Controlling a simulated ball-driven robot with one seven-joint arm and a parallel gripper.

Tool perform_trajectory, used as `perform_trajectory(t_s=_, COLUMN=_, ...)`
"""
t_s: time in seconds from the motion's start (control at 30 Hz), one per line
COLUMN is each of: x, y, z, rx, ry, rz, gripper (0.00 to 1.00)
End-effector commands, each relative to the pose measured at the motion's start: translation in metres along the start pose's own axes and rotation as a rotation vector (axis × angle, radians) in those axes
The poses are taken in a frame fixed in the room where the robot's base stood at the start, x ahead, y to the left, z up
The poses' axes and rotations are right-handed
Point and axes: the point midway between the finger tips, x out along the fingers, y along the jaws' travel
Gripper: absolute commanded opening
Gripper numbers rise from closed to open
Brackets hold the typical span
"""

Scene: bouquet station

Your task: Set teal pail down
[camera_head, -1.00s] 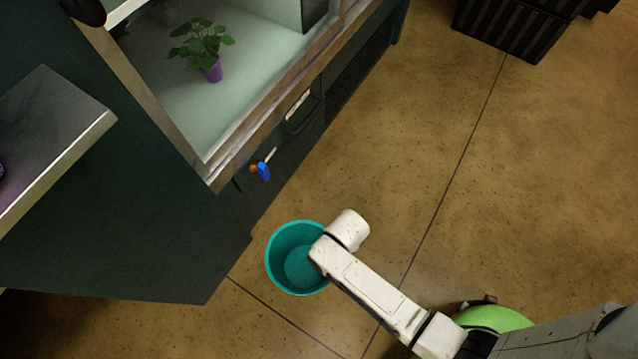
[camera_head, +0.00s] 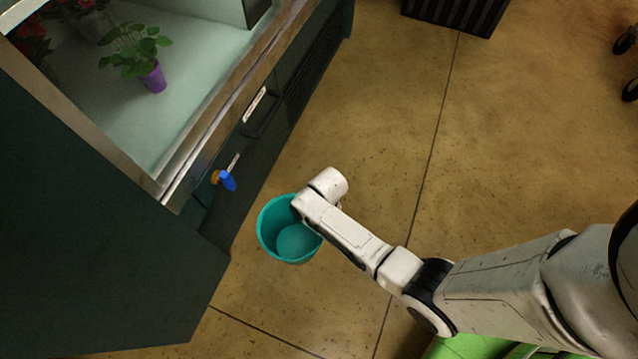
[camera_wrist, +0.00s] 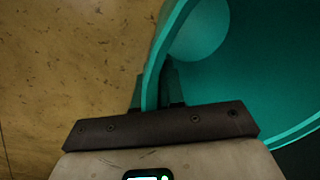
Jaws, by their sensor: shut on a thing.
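The teal pail (camera_head: 270,240) is upright and looks empty in the head view, beside the dark cabinet front. My gripper is hidden behind the arm's end in the head view. In the wrist view my gripper (camera_wrist: 157,92) is shut on the pail's rim, with one finger inside and one outside the wall. The pail (camera_wrist: 265,75) fills the right of that view. I cannot tell whether its base touches the floor.
A dark cabinet (camera_head: 100,240) with a glass-like display tray stands at left, holding a potted plant (camera_head: 152,78). A blue-handled valve (camera_head: 226,181) sticks out of its front near the pail. A black crate (camera_head: 458,12) is at the top. The brown floor (camera_head: 400,120) between is clear.

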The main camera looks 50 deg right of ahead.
Motion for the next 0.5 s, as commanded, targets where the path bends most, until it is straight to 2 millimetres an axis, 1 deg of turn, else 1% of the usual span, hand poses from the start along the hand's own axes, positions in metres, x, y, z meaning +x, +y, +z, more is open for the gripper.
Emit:
perform_trajectory(t_s=0.07, x=0.009, y=0.004, z=-0.006, rx=0.001, ry=0.001, rz=0.0, gripper=0.0)
perform_trajectory(t_s=0.23, x=0.035, y=0.006, z=-0.006, rx=0.0, ry=0.0, rz=0.0, gripper=0.0)
perform_trajectory(t_s=0.3, x=0.038, y=0.007, z=-0.005, rx=0.0, ry=0.0, rz=0.0, gripper=0.0)
perform_trajectory(t_s=0.5, x=0.036, y=0.006, z=-0.005, rx=0.0, ry=0.001, rz=0.0, gripper=0.0)
